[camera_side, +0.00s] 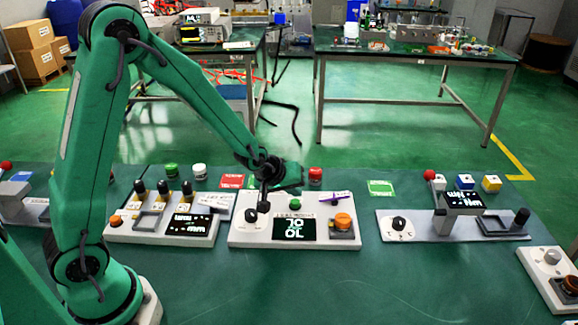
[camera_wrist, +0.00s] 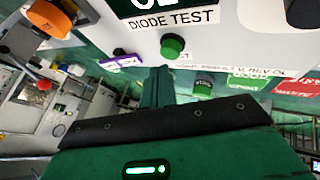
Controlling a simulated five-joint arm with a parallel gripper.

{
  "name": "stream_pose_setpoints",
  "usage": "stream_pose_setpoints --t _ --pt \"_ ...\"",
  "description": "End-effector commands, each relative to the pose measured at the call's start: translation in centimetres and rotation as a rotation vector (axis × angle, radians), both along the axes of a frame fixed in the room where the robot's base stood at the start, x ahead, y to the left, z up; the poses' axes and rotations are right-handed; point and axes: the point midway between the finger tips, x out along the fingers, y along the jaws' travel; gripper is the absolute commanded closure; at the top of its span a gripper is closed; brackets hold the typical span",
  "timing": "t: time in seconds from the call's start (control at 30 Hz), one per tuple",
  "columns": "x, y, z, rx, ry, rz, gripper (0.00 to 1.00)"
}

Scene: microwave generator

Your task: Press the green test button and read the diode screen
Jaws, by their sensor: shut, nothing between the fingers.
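The green test button (camera_side: 295,204) stands on the white middle panel (camera_side: 240,236), just above the dark diode screen (camera_side: 293,229). The screen shows large white characters that look like "OL", with others above them that I cannot read surely. In the wrist view the green button (camera_wrist: 172,46) is unobstructed below the "DIODE TEST" label, and only the screen's edge (camera_wrist: 155,6) shows. My gripper (camera_side: 264,203) is shut and empty, left of the button and apart from it, near the panel's black knob. In the wrist view my gripper (camera_wrist: 157,88) points toward the button.
An orange knob (camera_side: 343,221) and a purple strip (camera_side: 336,197) are on the panel's right. A panel with black-topped posts (camera_side: 163,187) stands left, and another with a raised display (camera_side: 464,199) right. The table's front is clear.

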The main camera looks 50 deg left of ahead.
Motion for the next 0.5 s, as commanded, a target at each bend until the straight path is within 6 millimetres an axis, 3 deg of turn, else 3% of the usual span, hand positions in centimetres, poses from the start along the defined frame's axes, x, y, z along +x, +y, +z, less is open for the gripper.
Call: stream_pose_setpoints --t 0.27,0.5 --pt "0.0 0.0 0.2 0.000 -0.001 0.000 1.00" --pt "0.1 0.0 1.6 0.000 -0.004 0.000 1.00"
